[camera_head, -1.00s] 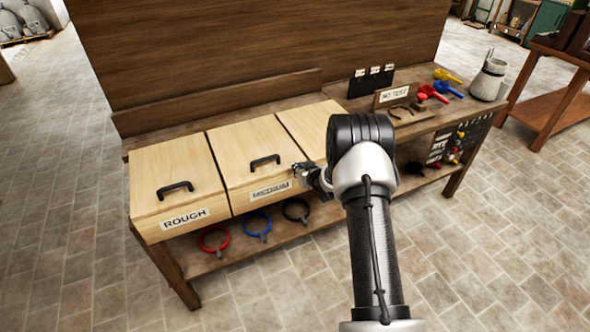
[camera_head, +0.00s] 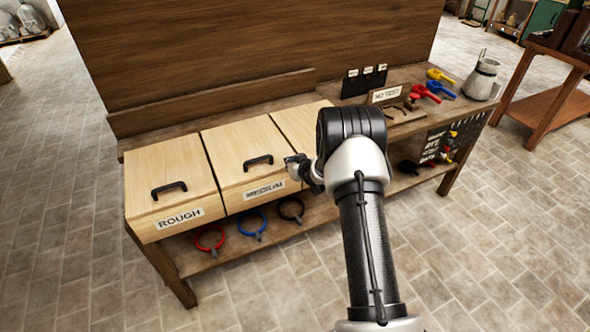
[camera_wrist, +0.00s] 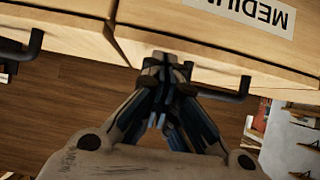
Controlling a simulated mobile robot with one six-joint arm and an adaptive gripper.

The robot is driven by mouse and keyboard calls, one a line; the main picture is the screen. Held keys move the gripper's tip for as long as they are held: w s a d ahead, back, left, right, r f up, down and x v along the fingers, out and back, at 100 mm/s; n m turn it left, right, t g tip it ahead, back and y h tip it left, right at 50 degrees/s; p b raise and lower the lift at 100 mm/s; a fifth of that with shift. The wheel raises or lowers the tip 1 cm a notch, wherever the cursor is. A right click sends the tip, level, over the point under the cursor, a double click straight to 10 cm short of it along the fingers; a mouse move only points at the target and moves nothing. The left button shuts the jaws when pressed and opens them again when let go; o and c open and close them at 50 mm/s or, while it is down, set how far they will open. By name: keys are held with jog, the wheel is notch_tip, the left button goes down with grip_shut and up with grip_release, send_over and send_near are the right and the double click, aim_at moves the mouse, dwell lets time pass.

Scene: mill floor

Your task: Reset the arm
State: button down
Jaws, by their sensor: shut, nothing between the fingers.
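My gripper (camera_head: 297,165) is at the front right of the MEDIUM bin (camera_head: 228,158), just right of its label. In the wrist view my gripper (camera_wrist: 165,68) has its fingers together with nothing between them, below the upside-down MEDIUM label (camera_wrist: 245,12). My fingers overlap the bin's front edge in that view; I cannot tell whether they touch it. My arm hides part of the third bin (camera_head: 290,125).
The ROUGH bin (camera_head: 165,165) stands at the left of the bench. Coloured scoops (camera_head: 433,88) and a jug (camera_head: 483,80) stand at the right end. The floor in front is clear.

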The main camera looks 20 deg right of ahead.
jog(key=s+f+p, duration=0.1)
jog(key=s+f, duration=0.5)
jog(key=s, duration=0.2)
jog(key=s+a+r+g+h, duration=0.1)
jog(key=s+a+r, duration=0.1)
jog(key=r, duration=1)
jog(key=s+a+r+g+h, duration=0.1)
jog(key=s+a+r+g, duration=0.1)
jog(key=r, duration=0.9)
jog(key=s+a+r+g, duration=0.1)
jog(key=s+a+r, duration=0.5)
jog(key=s+r, duration=0.55)
jog(key=s+a+g+y, duration=0.1)
jog(key=s+a, duration=0.3)
jog(key=s, duration=0.8)
jog(key=s+a+r+g+y, duration=0.1)
jog(key=s+a, duration=0.3)
jog(key=s, duration=0.8)
jog(key=shift+a+r+g, duration=0.2)
jog(key=shift+a+g, duration=0.05)
jog(key=shift+g, duration=0.35)
jog(key=shift+s, duration=0.1)
